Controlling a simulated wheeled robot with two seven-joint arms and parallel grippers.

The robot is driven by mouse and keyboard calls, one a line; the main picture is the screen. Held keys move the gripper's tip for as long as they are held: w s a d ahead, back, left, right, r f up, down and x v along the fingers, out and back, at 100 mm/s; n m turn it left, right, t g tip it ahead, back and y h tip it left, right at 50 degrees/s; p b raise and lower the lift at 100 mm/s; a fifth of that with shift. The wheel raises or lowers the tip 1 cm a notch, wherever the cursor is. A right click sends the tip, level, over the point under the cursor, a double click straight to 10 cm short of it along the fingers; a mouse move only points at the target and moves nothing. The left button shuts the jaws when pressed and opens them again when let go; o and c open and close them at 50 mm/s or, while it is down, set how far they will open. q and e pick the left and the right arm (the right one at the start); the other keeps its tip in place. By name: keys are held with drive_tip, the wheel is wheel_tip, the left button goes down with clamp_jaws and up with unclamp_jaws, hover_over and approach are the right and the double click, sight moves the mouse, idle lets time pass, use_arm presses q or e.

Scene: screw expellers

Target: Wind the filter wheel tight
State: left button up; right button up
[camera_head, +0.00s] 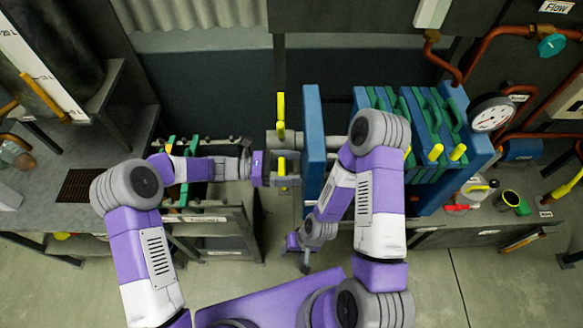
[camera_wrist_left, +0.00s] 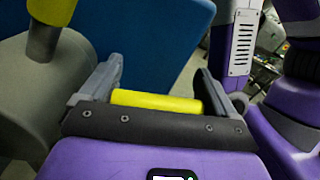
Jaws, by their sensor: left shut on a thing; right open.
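The filter wheel has a grey hub (camera_head: 284,141) on the left side of the blue filter-press end plate (camera_head: 314,130). Its upper yellow handle (camera_head: 281,108) stands free; a yellow handle on the grey hub (camera_wrist_left: 22,90) also shows in the left wrist view (camera_wrist_left: 43,40). My left gripper (camera_head: 284,172) is shut on another yellow handle (camera_wrist_left: 157,101), which lies between its fingers. The rest of the wheel is partly hidden by my gripper. My right gripper (camera_head: 304,262) hangs low below the press, open and apart from the wheel.
Blue and green press plates (camera_head: 410,120) stand right of my right arm. A pressure gauge (camera_head: 491,113) and copper pipes are at the right. A rack with green-trimmed plates (camera_head: 200,215) stands left of the wheel. Open floor (camera_head: 440,285) lies at lower right.

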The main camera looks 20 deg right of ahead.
use_arm(q)
wheel_tip(320, 180, down, 8)
drive_tip(key=m+b, duration=0.8)
drive_tip(key=shift+w+b, duration=0.35)
drive_tip(key=shift+d, duration=0.1)
drive_tip(key=o, duration=1.2)
drive_tip(key=shift+p+v, duration=0.6)
drive_tip(key=shift+v, duration=3.2)
